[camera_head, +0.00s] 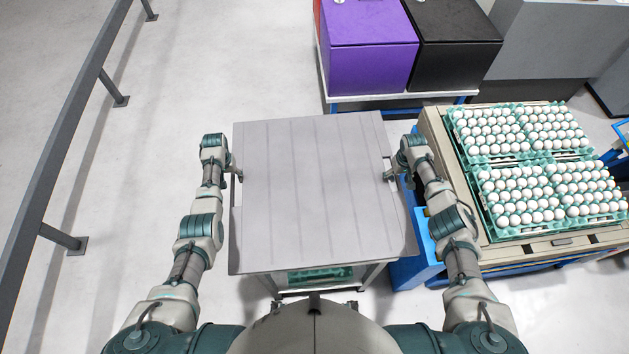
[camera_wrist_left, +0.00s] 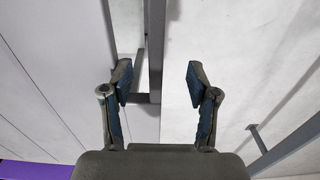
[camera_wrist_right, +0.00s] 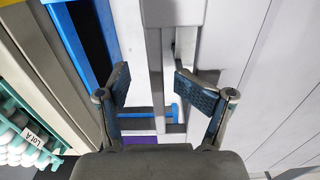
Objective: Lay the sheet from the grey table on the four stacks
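The sheet (camera_head: 315,190) is a flat light-grey panel with faint lengthwise lines. It covers nearly all of the grey table (camera_head: 373,275), whose frame shows below its near edge. My left gripper (camera_head: 238,175) is at the sheet's left edge; its fingers are open in the left wrist view (camera_wrist_left: 158,80), with no sheet visibly clamped. My right gripper (camera_head: 388,173) is at the right edge; its fingers are open in the right wrist view (camera_wrist_right: 152,82). Contact with the sheet is unclear. Four stacks of green trays with white eggs (camera_head: 491,131) stand close together at the right.
The stacks stand on a beige platform (camera_head: 521,251), with a blue frame (camera_head: 409,270) between it and the table. Purple (camera_head: 370,55) and black (camera_head: 452,40) boxes stand behind. A grey rail (camera_head: 62,130) runs at the left; the floor between it and my left arm is clear.

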